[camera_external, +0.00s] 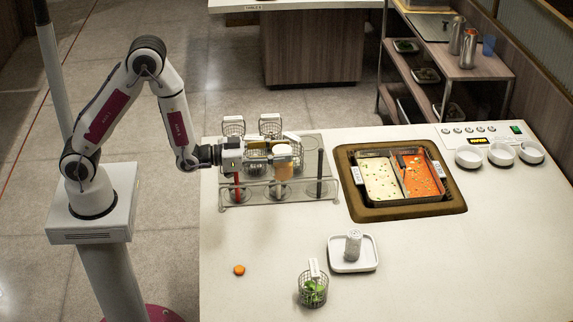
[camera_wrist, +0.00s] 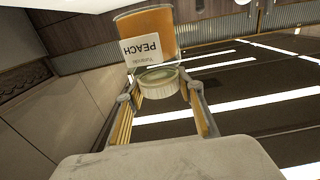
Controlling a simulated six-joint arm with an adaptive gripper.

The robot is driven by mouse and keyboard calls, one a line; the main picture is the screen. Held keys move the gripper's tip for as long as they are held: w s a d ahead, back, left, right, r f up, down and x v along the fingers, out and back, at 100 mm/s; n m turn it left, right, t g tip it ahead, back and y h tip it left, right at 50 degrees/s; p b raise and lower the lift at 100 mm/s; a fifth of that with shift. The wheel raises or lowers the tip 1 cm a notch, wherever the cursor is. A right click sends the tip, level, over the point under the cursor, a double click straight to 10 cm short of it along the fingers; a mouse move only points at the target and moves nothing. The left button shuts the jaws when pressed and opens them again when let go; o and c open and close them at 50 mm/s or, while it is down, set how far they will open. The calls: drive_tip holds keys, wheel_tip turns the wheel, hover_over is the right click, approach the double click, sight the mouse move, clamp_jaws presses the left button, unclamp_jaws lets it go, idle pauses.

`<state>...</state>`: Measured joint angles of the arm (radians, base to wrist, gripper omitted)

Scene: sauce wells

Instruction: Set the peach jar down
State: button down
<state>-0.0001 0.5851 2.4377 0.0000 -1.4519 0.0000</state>
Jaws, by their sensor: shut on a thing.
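The peach jar has an orange body (camera_wrist: 160,22) and a white label reading PEACH, which appears upside down in the wrist view. In the external view the jar (camera_external: 284,168) is upright at the grey metal rack (camera_external: 262,204) with round wells. My gripper (camera_external: 270,158) reaches in from the left and is shut on the jar. In the wrist view my gripper's fingers (camera_wrist: 163,98) flank a pale round cap at the jar's near end. I cannot tell whether the jar's bottom touches the rack, as the front rail and my gripper hide part of it.
A red upright item (camera_external: 237,188) and a dark upright item (camera_external: 320,165) stand in the rack. Wire baskets (camera_external: 234,126) are behind it. A sunken two-part pan (camera_external: 403,177) lies right. A shaker (camera_external: 353,244) on a white tray and a basket of greens (camera_external: 313,291) stand in front.

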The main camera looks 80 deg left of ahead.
drive_tip(key=shift+r, duration=0.2)
drive_tip(key=shift+r, duration=2.35)
drive_tip(key=shift+w+a+r, duration=0.1)
drive_tip(key=shift+a+r, duration=0.05)
drive_tip(key=shift+a, duration=0.35)
drive_tip(key=shift+w+a+r, duration=0.1)
drive_tip(key=shift+a+r, duration=0.05)
drive_tip(key=shift+a, duration=0.35)
drive_tip(key=s+a+r+m+h, duration=0.1)
drive_tip(key=s+a, duration=0.3)
drive_tip(key=a, duration=0.7)
drive_tip(key=s+a+m+h, duration=0.15)
drive_tip(key=s+a, duration=0.25)
drive_tip(key=a, duration=0.8)
drive_tip(key=s+a+f+h, duration=0.1)
drive_tip(key=s+a+f, duration=0.5)
drive_tip(key=s+f, duration=0.1)
drive_tip(key=shift+s, duration=0.35)
wheel_tip(320, 180, down, 14)
